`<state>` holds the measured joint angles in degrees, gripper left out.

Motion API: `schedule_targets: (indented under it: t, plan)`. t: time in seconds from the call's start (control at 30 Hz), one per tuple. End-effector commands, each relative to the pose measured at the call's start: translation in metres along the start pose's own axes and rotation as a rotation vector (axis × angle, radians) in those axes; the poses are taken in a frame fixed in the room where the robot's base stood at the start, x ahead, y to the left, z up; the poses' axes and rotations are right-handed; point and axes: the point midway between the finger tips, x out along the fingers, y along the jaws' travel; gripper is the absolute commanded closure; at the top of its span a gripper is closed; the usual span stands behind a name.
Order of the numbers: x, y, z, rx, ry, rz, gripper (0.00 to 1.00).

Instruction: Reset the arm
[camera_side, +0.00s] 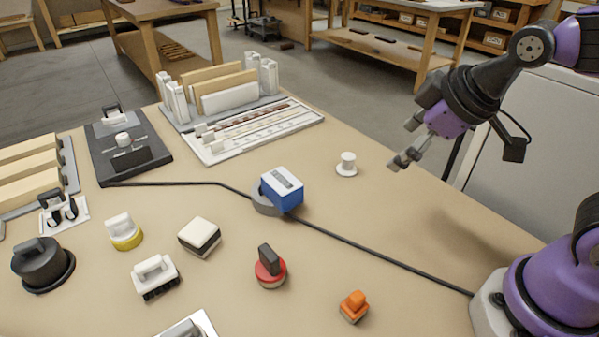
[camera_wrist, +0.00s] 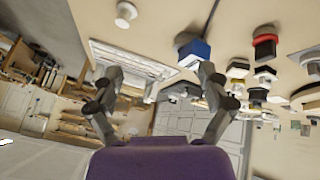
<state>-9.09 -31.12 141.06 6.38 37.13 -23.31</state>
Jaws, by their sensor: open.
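My gripper (camera_side: 402,158) is at the right of the side view, raised above the bench and clear of everything on it. Its two fingers are spread in the wrist view (camera_wrist: 158,90), with nothing between them. My purple arm reaches in from the right edge. The nearest object below the gripper is a small white knob (camera_side: 347,164), which stands to its left on the bench; the wrist view also shows this knob (camera_wrist: 125,13).
A blue and white block (camera_side: 282,188) sits mid-bench beside a black cable (camera_side: 370,256). A red knob (camera_side: 269,268), an orange knob (camera_side: 354,306) and several handled pieces stand in front. A white slotted tray (camera_side: 262,131) lies behind. The right bench area (camera_side: 430,215) is mostly clear.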

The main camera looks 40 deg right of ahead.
Motion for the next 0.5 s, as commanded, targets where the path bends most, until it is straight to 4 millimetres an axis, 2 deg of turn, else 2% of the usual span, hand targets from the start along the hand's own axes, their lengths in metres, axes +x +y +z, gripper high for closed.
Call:
schedule_targets:
  t: [0.03, 0.1, 0.2, 0.5]
  plan:
    - [-0.012, 0.003, 0.011, 0.142, -0.015, -0.005, 0.12]
    - [-0.022, 0.002, 0.025, 0.304, -0.045, -0.016, 0.12]
    - [-0.031, 0.000, 0.036, 0.433, -0.073, -0.021, 0.12]
    - [-0.033, -0.001, 0.039, 0.475, -0.085, -0.023, 0.12]
